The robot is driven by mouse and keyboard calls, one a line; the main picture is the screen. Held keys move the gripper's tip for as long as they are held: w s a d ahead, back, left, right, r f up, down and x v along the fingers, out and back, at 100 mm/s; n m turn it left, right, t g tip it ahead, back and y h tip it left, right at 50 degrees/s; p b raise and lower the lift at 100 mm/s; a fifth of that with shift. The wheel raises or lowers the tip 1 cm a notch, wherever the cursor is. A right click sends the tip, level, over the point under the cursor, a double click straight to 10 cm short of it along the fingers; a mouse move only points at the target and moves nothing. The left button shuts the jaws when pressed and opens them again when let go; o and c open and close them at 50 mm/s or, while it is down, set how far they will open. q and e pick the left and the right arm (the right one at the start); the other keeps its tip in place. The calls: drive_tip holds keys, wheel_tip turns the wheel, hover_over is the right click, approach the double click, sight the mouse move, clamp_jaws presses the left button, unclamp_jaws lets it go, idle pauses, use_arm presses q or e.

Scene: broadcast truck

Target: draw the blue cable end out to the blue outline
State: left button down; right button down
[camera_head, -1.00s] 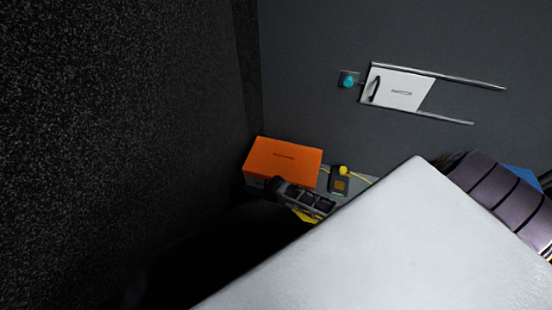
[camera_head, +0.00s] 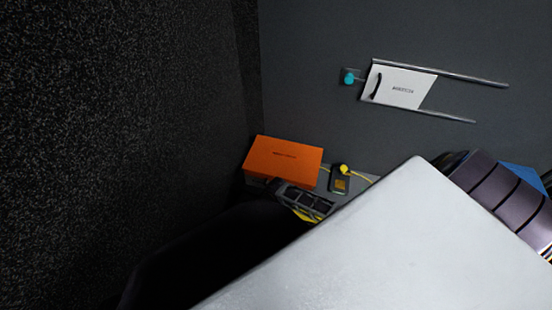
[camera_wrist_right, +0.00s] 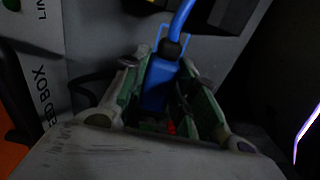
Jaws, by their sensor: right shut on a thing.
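In the right wrist view, my right gripper (camera_wrist_right: 160,105) is shut on the blue cable end (camera_wrist_right: 157,84), a blue plug held between its green-grey finger pads. The blue cable (camera_wrist_right: 182,20) runs up from its dark collar, out of the top of the picture. Thin light-blue lines (camera_wrist_right: 158,38) show just beside the collar, over a grey surface; I cannot tell whether they are the blue outline. I cannot make out the right gripper or the plug in the head view.
A white panel with rails (camera_head: 400,88) is on the grey wall. A large pale form hides the lower right.

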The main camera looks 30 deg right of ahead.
drive_tip(key=shift+f, duration=0.4)
drive_tip(key=shift+w, duration=0.3)
idle(0.3)
drive_tip(key=shift+f+b, duration=1.8)
drive_tip(key=shift+f, duration=1.15)
idle(0.6)
drive_tip(key=shift+s+f+b, duration=0.35)
drive_tip(key=shift+f+b, duration=0.15)
drive_tip(key=shift+f, duration=0.25)
idle(0.6)
drive_tip(key=c, duration=1.3)
unclamp_jaws()
drive_tip(key=shift+o, duration=1.2)
drive_tip(key=shift+w+f, duration=0.1)
drive_tip(key=shift+f, duration=0.15)
drive_tip(key=shift+r, duration=0.25)
drive_tip(key=shift+r, duration=0.1)
